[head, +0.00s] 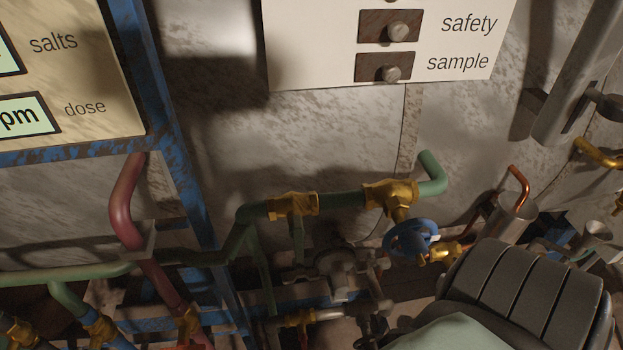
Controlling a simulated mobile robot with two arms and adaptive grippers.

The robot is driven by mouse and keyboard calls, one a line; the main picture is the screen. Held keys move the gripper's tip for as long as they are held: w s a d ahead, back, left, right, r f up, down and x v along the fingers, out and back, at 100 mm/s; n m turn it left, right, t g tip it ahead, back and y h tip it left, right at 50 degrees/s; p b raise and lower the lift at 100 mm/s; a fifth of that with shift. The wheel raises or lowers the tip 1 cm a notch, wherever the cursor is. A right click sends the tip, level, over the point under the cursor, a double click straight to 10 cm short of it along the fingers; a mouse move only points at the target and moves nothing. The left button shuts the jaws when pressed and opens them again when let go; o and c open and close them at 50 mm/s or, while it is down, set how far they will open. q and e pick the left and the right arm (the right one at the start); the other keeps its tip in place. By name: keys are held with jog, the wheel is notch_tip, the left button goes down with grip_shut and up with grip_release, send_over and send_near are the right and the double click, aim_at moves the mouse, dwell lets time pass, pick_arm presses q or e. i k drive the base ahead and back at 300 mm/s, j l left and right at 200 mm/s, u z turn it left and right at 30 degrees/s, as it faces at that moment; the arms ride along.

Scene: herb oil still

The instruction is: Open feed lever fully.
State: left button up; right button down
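I see no label reading feed, so I cannot tell which fitting is the feed lever. A green pipe (345,199) runs along the wall with brass fittings on it. A blue round handwheel (411,238) sits below the right brass fitting (390,192). Another brass valve (298,318) is low in the middle, partly in shadow. Neither of my grippers is in view.
A white panel (315,45) with safety and sample switches hangs at the top. A cream panel (75,85) marked salts and dose is at the upper left, beside a blue rusty frame (165,110). A dark ridged body (525,295) blocks the lower right.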

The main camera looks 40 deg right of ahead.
aim_at(297, 232)
jog(key=z, duration=1.15)
jog(key=k+l, duration=0.05)
